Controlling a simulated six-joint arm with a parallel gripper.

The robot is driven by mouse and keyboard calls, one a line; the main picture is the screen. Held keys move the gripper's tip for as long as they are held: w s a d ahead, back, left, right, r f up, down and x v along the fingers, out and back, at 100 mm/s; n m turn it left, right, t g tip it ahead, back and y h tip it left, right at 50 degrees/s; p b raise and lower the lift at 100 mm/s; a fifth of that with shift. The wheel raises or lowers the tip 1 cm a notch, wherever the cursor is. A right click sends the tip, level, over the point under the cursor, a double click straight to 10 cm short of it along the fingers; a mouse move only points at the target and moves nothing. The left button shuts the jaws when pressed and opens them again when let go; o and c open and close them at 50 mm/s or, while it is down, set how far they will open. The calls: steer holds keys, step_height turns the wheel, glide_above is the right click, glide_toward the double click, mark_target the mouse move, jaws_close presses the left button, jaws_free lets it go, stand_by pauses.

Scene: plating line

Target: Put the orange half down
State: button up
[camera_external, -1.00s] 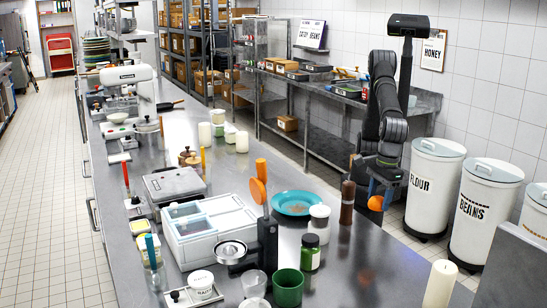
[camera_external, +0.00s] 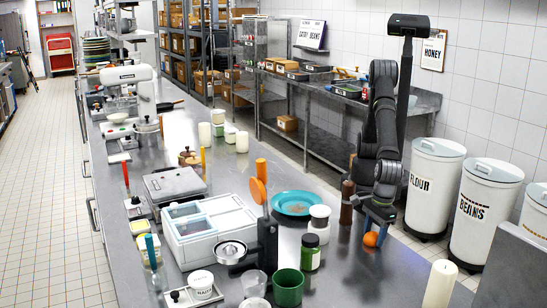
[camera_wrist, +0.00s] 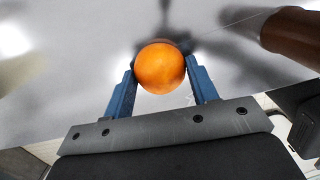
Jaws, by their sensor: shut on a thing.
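The orange half (camera_external: 371,239) is a round orange piece between the blue fingers of my gripper (camera_external: 378,225). In the wrist view the orange half (camera_wrist: 160,68) sits between the two fingertips (camera_wrist: 161,85), its rounded side showing. My gripper is shut on it. It is low over the steel counter (camera_external: 345,262), at or very near the surface; I cannot tell whether it touches. A dark shadow lies close around it in the wrist view.
A brown pepper mill (camera_external: 347,203) stands close to the left of my gripper. A turquoise plate (camera_external: 297,203), a white-lidded jar (camera_external: 319,221) and a green-filled jar (camera_external: 310,252) stand further left. A cream candle (camera_external: 440,284) stands at the front right. The counter between is clear.

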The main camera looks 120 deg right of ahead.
steer(key=o, duration=1)
steer(key=r, duration=0.4)
steer(key=s+r, duration=0.1)
steer(key=r, duration=0.7)
steer(key=shift+s, duration=0.25)
steer(key=shift+f, duration=0.1)
